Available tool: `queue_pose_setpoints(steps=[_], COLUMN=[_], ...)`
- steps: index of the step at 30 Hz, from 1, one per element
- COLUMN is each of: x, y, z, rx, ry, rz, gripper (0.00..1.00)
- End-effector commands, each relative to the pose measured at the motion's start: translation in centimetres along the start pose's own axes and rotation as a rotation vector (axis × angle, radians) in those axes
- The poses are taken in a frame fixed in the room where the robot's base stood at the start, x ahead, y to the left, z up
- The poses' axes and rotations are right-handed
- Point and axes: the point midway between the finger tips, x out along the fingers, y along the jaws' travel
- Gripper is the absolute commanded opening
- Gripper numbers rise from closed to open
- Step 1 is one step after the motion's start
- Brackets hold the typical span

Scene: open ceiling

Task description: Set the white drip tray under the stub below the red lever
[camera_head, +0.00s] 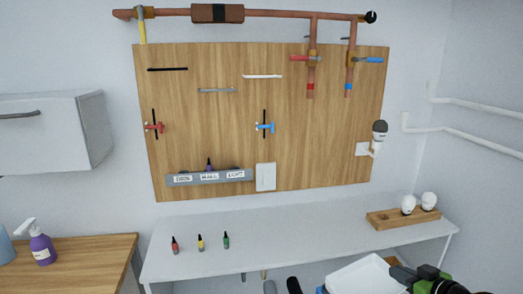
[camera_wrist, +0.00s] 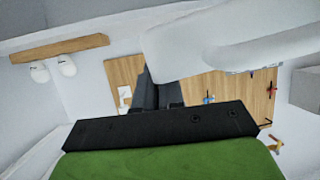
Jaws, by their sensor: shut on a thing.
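The white drip tray (camera_head: 360,277) is at the bottom right, in front of the white counter. My gripper (camera_head: 401,273) is shut on its right side. In the wrist view the tray (camera_wrist: 225,32) fills the upper right, and my dark fingers (camera_wrist: 157,93) reach to its edge. The red lever (camera_head: 303,58) is on the left of two copper drop pipes at the top right of the wooden board. Below it hangs a copper stub with a red band (camera_head: 310,87). The tray is well below and apart from the stub.
A blue lever (camera_head: 368,59) and a blue-banded stub (camera_head: 348,90) are just right of the red ones. The white counter (camera_head: 300,232) is clear in its middle. A wooden holder with two white bulbs (camera_head: 385,219) stands at its right, and three small bottles (camera_head: 200,242) at its left.

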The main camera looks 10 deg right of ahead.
Motion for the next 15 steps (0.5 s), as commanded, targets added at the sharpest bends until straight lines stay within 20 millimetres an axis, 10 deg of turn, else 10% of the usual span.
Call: queue_pose_setpoints(steps=[8,15], x=[4.2,7.5], y=[-7.0,-18.4], z=[2.5,5.8], rx=[-0.074,-0.193], ry=[0.000,0.001], rz=[-0.197,-0.496], gripper=[0.00,0.00])
